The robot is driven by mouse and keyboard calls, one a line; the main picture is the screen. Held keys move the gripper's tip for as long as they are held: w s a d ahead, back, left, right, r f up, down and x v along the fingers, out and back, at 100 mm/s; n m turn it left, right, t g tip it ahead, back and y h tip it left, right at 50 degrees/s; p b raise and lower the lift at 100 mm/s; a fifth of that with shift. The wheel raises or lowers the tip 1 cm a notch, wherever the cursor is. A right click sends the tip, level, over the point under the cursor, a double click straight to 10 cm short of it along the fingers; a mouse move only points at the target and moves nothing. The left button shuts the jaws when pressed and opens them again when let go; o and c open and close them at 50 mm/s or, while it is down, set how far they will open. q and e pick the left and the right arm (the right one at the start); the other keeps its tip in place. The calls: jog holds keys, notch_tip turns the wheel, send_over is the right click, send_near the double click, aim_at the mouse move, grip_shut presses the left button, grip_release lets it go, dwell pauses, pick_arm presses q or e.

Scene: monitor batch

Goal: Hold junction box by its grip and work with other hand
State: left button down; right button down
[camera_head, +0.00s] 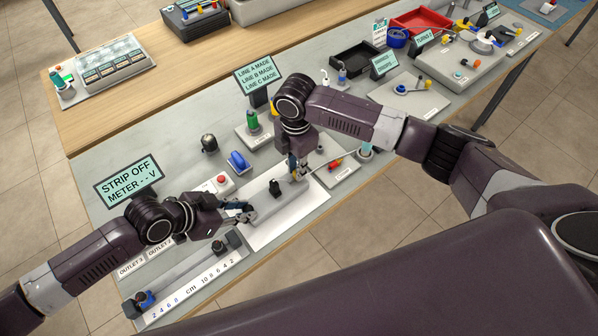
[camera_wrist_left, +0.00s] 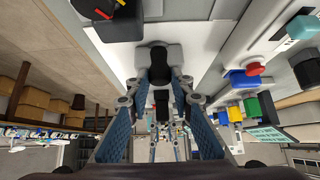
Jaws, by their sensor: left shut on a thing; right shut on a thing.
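The junction box (camera_head: 262,205) is a long light-grey block with a black knob on top, lying on a white mat (camera_head: 295,216) near the bench's front edge. My left gripper (camera_head: 246,213) is at its left end. In the left wrist view, the blue fingers of my left gripper (camera_wrist_left: 161,105) are closed around a black grip (camera_wrist_left: 159,62) that meets a light-grey body. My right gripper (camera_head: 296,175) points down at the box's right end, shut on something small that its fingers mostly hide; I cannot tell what.
A ruler strip (camera_head: 195,288) with a slider lies front left. A red push button (camera_head: 222,179), a blue part (camera_head: 238,162) and a black dome (camera_head: 209,143) stand behind the box. A sign (camera_head: 130,181) reads "STRIP OFF METER -- V". A black tray (camera_head: 356,62) and red tray (camera_head: 420,20) stand farther right.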

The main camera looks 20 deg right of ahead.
aim_at(293, 184)
jog(key=shift+s+a+f, duration=0.15)
jog(key=shift+s+a, duration=0.1)
jog(key=shift+a, duration=0.1)
jog(key=shift+s+a, duration=0.2)
jog(key=shift+a, duration=0.2)
dwell(0.3)
jog(key=c, duration=1.8)
grip_release()
jog(key=shift+o, duration=0.2)
jog(key=shift+w, duration=0.1)
notch_tip(293, 184, up, 12)
jog(key=shift+s+r, duration=0.2)
jog(key=shift+s, duration=0.1)
